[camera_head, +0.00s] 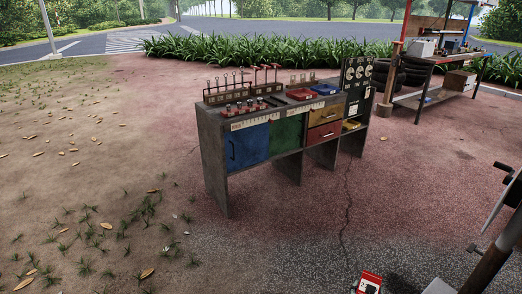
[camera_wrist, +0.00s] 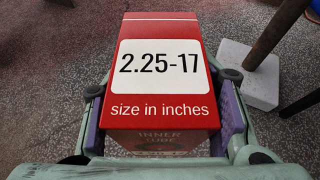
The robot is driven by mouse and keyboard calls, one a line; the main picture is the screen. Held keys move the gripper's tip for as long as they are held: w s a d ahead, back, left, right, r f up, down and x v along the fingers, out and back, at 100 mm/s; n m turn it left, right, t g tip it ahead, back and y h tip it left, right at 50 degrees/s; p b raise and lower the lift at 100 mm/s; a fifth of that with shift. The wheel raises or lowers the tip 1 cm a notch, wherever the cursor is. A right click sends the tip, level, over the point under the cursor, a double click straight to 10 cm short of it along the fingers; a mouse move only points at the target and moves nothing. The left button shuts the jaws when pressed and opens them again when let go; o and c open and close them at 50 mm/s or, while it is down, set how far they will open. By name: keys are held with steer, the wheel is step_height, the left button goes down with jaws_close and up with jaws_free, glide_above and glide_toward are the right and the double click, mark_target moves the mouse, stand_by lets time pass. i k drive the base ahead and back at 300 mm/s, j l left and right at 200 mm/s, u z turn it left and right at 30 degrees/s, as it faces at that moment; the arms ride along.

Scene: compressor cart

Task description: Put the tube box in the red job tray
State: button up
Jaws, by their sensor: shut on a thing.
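The tube box is red with a white label reading "2.25-17" and "size in inches". It fills the middle of the wrist view (camera_wrist: 162,88), and its top end shows at the bottom edge of the head view (camera_head: 369,283). My gripper (camera_wrist: 163,100) is shut on the box, one finger against each side. The red job tray (camera_head: 300,94) lies on top of the grey workbench (camera_head: 212,150), beside a blue tray (camera_head: 325,88). The box is well in front of the bench, apart from it. The tray's inside is too small to make out.
Racks with red-handled tools (camera_head: 265,80) stand on the bench top left of the trays. A dark gauge panel (camera_head: 358,75) stands at its right end. A second bench (camera_head: 440,60) and stacked tyres (camera_head: 388,76) are at the back right. Paving before the bench is clear.

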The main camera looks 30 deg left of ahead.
mark_target(302, 94)
steer(key=i+j+u, duration=0.15)
steer(key=i+u, duration=0.2)
steer(key=i, duration=0.15)
steer(key=i+u, duration=0.4)
steer(key=i+l+u, duration=0.1)
steer(key=i, duration=0.55)
steer(key=i+l, duration=0.15)
steer(key=i, duration=0.45)
steer(key=u, duration=0.05)
